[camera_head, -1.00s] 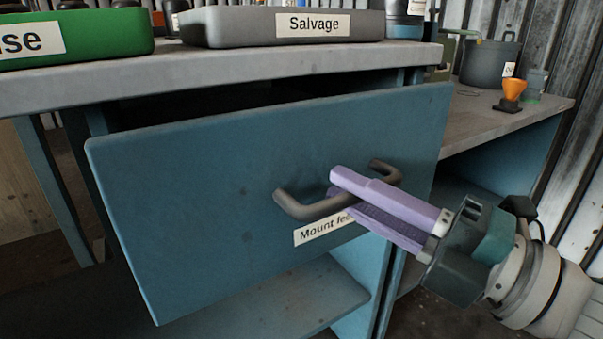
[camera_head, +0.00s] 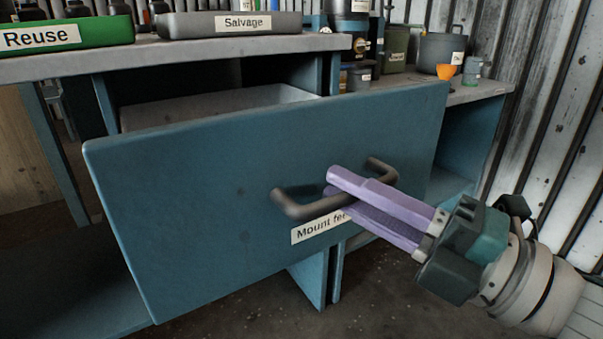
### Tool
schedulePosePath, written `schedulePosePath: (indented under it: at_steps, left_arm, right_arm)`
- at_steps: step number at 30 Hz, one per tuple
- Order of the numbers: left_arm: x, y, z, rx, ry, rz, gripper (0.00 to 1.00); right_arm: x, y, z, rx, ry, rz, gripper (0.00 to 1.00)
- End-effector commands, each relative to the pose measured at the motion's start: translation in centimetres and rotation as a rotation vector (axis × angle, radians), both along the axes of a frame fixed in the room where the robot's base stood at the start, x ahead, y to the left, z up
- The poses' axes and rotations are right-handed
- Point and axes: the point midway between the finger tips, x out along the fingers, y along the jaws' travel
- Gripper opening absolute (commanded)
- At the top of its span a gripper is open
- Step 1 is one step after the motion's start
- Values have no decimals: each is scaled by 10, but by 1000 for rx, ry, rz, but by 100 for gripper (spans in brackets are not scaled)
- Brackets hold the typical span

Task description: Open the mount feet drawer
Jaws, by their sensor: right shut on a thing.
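The blue mount feet drawer (camera_head: 230,190) stands pulled out from under the workbench. Its grey inner tray (camera_head: 215,104) shows behind the front panel. My right gripper (camera_head: 338,184) comes in from the right. Its purple fingers are shut on the handle bar, one above and one below. My left gripper is not in view.
A green Reuse tray (camera_head: 105,32) and a grey Salvage tray (camera_head: 185,27) sit on the benchtop (camera_head: 60,68). Concrete floor (camera_head: 395,275) is clear below the drawer.

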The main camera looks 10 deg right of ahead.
Motion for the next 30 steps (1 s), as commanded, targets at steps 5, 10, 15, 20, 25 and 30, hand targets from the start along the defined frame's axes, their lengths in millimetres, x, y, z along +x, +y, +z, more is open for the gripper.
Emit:
schedulePosePath:
  at_steps: [5,10,15,20,25,30]
  left_arm:
    - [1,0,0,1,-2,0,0]
    - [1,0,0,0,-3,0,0]
    - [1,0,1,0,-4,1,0]
    - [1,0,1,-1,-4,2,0]
    - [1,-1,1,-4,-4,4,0]
    - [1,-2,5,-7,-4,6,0]
  right_arm:
    - [0,0,-1,-2,2,0,0]
    - [0,0,-1,-2,2,0,26]
    - [0,0,-1,-1,1,0,45]
    - [0,0,-1,-1,1,0,47]
    - [-3,-3,-2,-1,3,-1,47]
    - [-23,-21,-7,-3,7,-1,47]
